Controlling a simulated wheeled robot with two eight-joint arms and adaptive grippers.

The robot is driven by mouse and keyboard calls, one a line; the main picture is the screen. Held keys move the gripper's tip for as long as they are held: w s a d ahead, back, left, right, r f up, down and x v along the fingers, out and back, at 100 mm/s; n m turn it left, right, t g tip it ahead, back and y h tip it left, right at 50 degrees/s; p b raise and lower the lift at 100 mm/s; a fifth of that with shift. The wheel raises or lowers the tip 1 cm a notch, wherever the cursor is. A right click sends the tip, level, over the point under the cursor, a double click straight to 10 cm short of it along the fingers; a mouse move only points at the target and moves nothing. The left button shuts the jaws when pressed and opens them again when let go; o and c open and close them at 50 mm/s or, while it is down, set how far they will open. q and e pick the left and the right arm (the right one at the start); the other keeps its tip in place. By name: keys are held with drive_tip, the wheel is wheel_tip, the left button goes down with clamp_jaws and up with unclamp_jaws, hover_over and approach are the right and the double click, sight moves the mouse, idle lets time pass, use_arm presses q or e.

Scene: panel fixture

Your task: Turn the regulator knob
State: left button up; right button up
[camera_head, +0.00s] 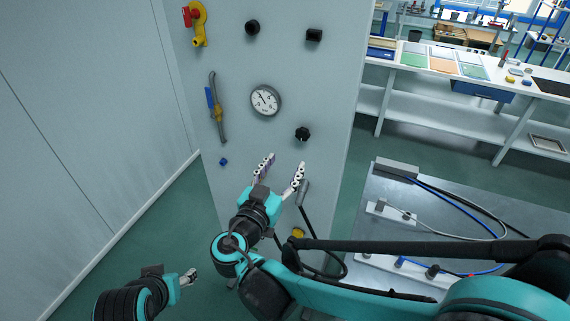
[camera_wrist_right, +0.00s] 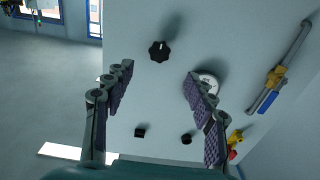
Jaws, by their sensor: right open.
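The black lobed knob (camera_head: 302,134), which looks like the regulator knob, sits on the grey panel (camera_head: 285,70), below and right of the round gauge (camera_head: 265,100). In the right wrist view the knob (camera_wrist_right: 158,51) shows whole, with a pale mark on its face, beyond the fingertips and between their lines. My right gripper (camera_head: 283,163) is open and empty, with its fingers pointing up just below the knob in the head view. It appears apart from the knob. My left gripper (camera_head: 188,277) is low at the left, away from the panel; its jaw opening is unclear.
The panel also bears a yellow valve with a red part (camera_head: 196,22), a round black knob (camera_head: 252,27), a square black knob (camera_head: 314,35) and a blue-handled valve on a pipe (camera_head: 216,107). A metal table (camera_head: 450,195) with cables stands at the right.

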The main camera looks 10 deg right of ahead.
sight(302, 136)
drive_tip(key=w+d+m+p, duration=0.1)
drive_tip(key=w+d+m, duration=0.1)
drive_tip(key=m, duration=1)
drive_tip(key=w+d+m+p, duration=0.1)
drive_tip(key=w+m, duration=0.3)
drive_tip(key=m, duration=0.8)
drive_tip(key=w+d+m+p, duration=0.1)
drive_tip(key=w+d+m, duration=0.2)
drive_tip(key=m, duration=0.9)
drive_tip(key=shift+w+d+r, duration=0.15)
drive_tip(key=shift+w+d, duration=0.2)
drive_tip(key=shift+w, duration=0.1)
drive_tip(key=c, duration=1.2)
